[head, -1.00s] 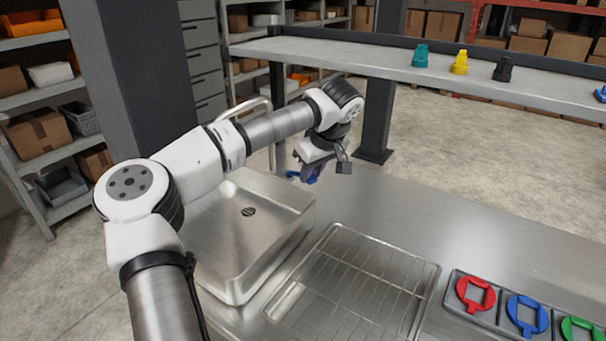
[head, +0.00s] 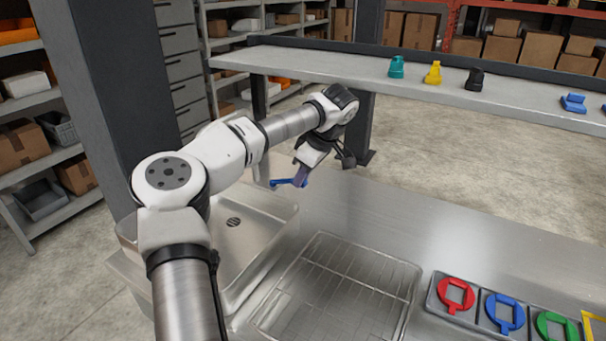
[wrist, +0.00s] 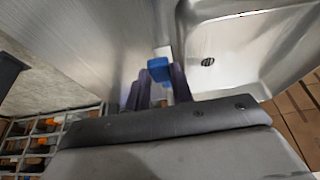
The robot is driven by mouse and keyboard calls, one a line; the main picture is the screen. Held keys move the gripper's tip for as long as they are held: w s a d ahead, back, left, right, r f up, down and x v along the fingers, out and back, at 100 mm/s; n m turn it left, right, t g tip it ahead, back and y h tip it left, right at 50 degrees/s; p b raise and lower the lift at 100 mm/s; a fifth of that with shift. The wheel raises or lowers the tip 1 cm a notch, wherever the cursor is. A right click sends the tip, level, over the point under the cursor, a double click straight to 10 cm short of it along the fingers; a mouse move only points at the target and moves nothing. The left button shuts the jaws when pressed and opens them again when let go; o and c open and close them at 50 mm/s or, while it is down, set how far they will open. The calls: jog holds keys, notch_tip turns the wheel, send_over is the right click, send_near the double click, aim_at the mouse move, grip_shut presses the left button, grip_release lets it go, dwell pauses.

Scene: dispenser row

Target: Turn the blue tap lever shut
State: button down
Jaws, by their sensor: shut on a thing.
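The blue tap lever (head: 285,182) shows in the head view at the back edge of the sink, sticking out to the left of my gripper (head: 301,178). In the wrist view the blue lever (wrist: 158,70) lies between the two dark purple fingers of my gripper (wrist: 160,84). The fingers are shut on it. The tap's body is mostly hidden behind my arm in the head view.
The steel sink basin (head: 262,225) is left of the wire rack (head: 335,290). Red (head: 456,296), blue (head: 505,313) and green (head: 556,328) ring-shaped pieces lie at right. A raised shelf (head: 360,68) holds several coloured nozzles.

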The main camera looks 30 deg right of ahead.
jog(key=c, duration=1.2)
grip_release()
